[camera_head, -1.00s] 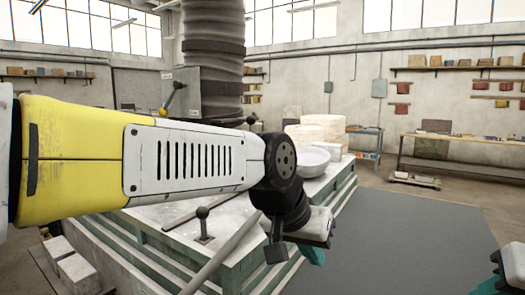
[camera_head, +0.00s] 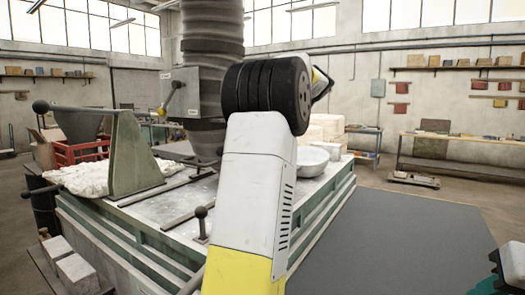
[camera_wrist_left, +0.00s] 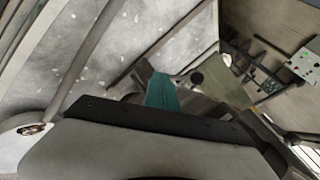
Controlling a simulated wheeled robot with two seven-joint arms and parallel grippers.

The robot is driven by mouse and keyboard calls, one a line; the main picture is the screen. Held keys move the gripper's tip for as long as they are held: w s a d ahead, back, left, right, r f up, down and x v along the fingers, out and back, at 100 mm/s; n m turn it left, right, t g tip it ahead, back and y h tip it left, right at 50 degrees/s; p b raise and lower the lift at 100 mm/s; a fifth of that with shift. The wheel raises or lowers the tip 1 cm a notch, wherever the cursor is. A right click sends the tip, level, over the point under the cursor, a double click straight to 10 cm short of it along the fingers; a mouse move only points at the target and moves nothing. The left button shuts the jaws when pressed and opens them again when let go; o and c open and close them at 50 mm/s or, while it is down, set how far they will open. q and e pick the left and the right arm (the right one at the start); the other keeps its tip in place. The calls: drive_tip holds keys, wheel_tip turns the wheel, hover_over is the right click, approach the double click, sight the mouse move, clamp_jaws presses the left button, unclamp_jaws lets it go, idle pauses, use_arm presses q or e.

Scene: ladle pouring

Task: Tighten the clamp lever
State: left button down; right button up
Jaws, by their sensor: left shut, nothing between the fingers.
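A short lever with a black ball knob (camera_head: 201,212) stands on the front part of the table in the head view, left of my left arm. I cannot tell which is the clamp lever. My left gripper (camera_wrist_left: 163,94) shows as teal fingers in the wrist view, shut and empty. A round dark knob (camera_wrist_left: 197,77) appears just beyond it, apart in the picture. My left arm hides this gripper in the head view. My right gripper (camera_head: 492,286) is partly cut off at the lower right; its jaws are unclear.
The green-sided table (camera_head: 318,215) fills the middle. A green bracket with a long handle (camera_head: 133,155) stands at its left. A bowl (camera_head: 308,162) and pale blocks (camera_head: 328,128) are at its right. A thick duct (camera_head: 203,60) rises behind. Grey floor mat (camera_head: 400,235) is clear.

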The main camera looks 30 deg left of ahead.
use_arm(q)
drive_tip(key=w+d+r+n+g+y, duration=0.1)
drive_tip(key=w+r+n+g+y, duration=0.2)
drive_tip(key=w+r+n+y, duration=0.1)
drive_tip(key=shift+w+r+n+g, duration=0.4)
drive_tip(key=shift+w+r+n, duration=0.2)
drive_tip(key=shift+w+r, duration=0.05)
drive_tip(key=shift+f, duration=0.1)
drive_tip(key=s+d+f+x, duration=0.1)
drive_tip(key=x, duration=1.1)
drive_tip(key=shift+s+a+f, duration=0.2)
drive_tip(key=shift+s+f, duration=0.1)
drive_tip(key=shift+s, duration=0.25)
drive_tip(key=shift+s+f, duration=0.15)
drive_tip(key=shift+s, duration=0.15)
